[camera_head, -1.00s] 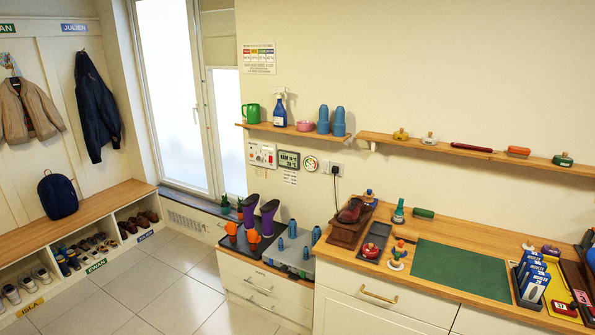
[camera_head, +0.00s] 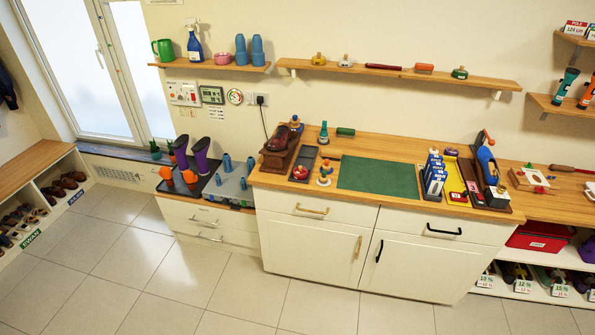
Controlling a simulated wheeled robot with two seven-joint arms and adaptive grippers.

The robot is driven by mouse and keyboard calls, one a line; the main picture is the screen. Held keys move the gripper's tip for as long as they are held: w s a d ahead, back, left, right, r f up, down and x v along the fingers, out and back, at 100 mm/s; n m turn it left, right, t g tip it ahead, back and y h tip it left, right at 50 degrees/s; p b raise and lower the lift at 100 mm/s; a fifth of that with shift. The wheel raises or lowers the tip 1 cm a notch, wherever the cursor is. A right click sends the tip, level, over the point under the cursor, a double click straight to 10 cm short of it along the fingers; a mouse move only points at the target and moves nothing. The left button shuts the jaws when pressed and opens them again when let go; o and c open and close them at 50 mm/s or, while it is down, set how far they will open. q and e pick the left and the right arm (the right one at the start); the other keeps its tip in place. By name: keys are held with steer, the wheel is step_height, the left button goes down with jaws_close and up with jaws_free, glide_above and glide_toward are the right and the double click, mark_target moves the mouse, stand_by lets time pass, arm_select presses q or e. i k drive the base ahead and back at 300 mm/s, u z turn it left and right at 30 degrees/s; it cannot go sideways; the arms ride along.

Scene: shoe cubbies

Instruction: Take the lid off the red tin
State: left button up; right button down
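A small round red object (camera_head: 300,173), which looks like the red tin, sits in a dark tray (camera_head: 306,155) on the wooden counter, left of the green mat (camera_head: 378,178). It is too small to tell its lid from its body. Another small red item (camera_head: 459,197) lies on a yellow tray (camera_head: 455,172) to the right; I cannot tell what it is. Neither of my grippers shows in the view.
Near the round red object stand a brown shoe on a wooden block (camera_head: 279,151) and a colourful stacked figure (camera_head: 324,176). Blue-white boxes (camera_head: 435,177) stand right of the mat. The mat is bare. The tiled floor (camera_head: 230,290) before the cabinets is clear.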

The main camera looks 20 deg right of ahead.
mark_target(299, 171)
steer(key=u, duration=0.55)
steer(key=i, duration=1.95)
steer(key=z, duration=0.1)
